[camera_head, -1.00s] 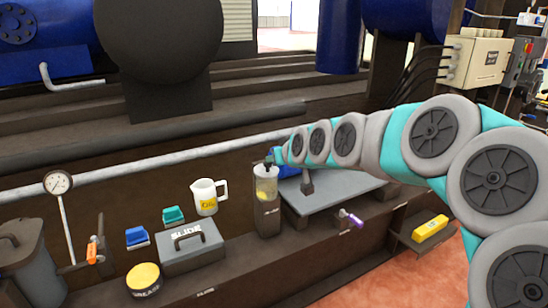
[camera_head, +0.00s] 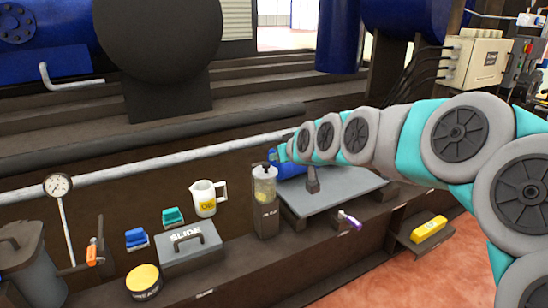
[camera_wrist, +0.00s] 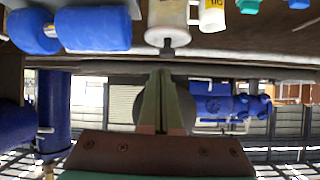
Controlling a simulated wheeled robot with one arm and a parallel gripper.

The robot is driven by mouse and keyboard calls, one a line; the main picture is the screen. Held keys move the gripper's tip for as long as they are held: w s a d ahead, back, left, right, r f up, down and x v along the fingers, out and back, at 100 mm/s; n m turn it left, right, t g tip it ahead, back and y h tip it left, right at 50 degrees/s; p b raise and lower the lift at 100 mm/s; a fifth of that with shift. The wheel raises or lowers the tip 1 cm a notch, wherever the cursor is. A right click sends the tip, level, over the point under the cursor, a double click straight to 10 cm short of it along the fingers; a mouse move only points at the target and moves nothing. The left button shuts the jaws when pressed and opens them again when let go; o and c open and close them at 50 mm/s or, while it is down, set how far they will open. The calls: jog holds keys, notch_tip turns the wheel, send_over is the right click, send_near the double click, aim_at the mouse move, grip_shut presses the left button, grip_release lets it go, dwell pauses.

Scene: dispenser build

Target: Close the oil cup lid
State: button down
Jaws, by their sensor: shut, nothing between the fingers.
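The oil cup (camera_head: 265,186) is a clear cylinder with yellow oil, upright on a dark post marked with lettering. Its lid (camera_head: 264,167), with a dark knob, appears to lie across the top; whether it is fully seated I cannot tell. The wrist view looks upside down and shows the cup (camera_wrist: 166,14) at top centre with the lid (camera_wrist: 167,38) at its end. My gripper (camera_wrist: 163,75) is shut and empty, its fingertips apart from the lid. In the head view my gripper end (camera_head: 284,153) is just behind and right of the cup, fingers mostly hidden.
A white oil jug (camera_head: 205,199) stands left of the cup, near a grey SLIDE box (camera_head: 188,252) and a yellow grease tin (camera_head: 143,281). A blue cylinder (camera_head: 287,169) and grey plate (camera_head: 335,190) are right of the cup. A pipe runs behind.

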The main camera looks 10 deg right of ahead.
jog(key=s+a+f+m+g+h+p, duration=0.1)
jog(key=s+g+p, duration=0.5)
jog(key=s, duration=1.5)
jog(key=s+f+m+g+h+p, duration=0.1)
jog(key=s+f+g+p, duration=0.2)
jog(key=s, duration=1.8)
jog(key=g+p, duration=0.2)
jog(key=g, duration=0.2)
jog(key=shift+a+h+p, duration=0.3)
jog(key=shift+a+p, duration=0.1)
jog(key=shift+f, duration=0.1)
